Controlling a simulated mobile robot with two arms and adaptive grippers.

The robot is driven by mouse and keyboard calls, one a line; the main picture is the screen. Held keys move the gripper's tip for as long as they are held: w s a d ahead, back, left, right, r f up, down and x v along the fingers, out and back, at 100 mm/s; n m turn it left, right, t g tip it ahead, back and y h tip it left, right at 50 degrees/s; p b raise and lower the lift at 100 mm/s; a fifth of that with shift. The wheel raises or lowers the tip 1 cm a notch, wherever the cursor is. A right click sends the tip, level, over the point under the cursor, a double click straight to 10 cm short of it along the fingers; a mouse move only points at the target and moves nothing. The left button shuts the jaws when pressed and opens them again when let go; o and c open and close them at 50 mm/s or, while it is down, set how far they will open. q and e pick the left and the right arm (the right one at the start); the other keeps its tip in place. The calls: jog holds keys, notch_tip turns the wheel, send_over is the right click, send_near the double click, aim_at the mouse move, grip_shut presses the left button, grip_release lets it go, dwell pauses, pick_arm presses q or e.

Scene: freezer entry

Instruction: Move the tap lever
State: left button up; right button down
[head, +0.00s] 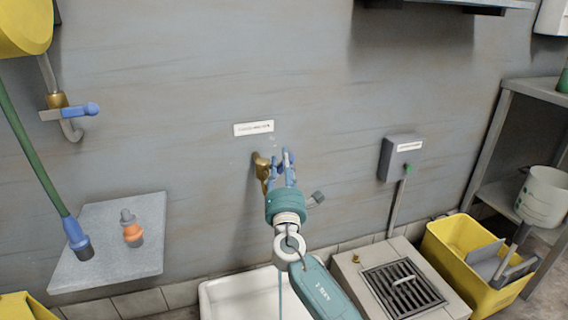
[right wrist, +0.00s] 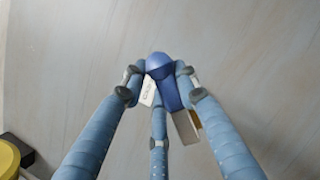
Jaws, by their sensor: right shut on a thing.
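A brass tap (head: 261,167) sticks out of the grey wall below a small white label. My right gripper (head: 287,158) is at the tap and largely hides its lever in the head view. In the right wrist view, the blue lever (right wrist: 172,92) with its rounded end lies between the fingers of my right gripper (right wrist: 161,71). The fingers are shut on it. A bit of the tap's pale metal and brass shows behind the lever. My left gripper is not in view.
A white sink (head: 222,298) is below the tap. A second tap with a blue handle (head: 85,109) is on the wall at left, above a grey shelf (head: 105,225). A grey box (head: 400,158), a floor grate (head: 402,288) and a yellow bucket (head: 447,243) are at right.

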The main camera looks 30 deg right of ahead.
jog(key=c, duration=1.5)
grip_release()
jog(key=shift+w+a+f, duration=0.15)
jog(key=shift+a+f, duration=0.1)
jog(key=shift+a, duration=0.25)
jog(key=shift+o, duration=0.8)
jog(key=shift+w+a, duration=0.1)
jog(key=shift+r, duration=0.1)
jog(key=shift+d, duration=0.2)
jog(key=shift+s+a, duration=0.1)
jog(key=shift+s, duration=0.25)
jog(key=v, duration=1.1)
jog(key=shift+s+a, duration=0.15)
jog(key=shift+s, duration=0.05)
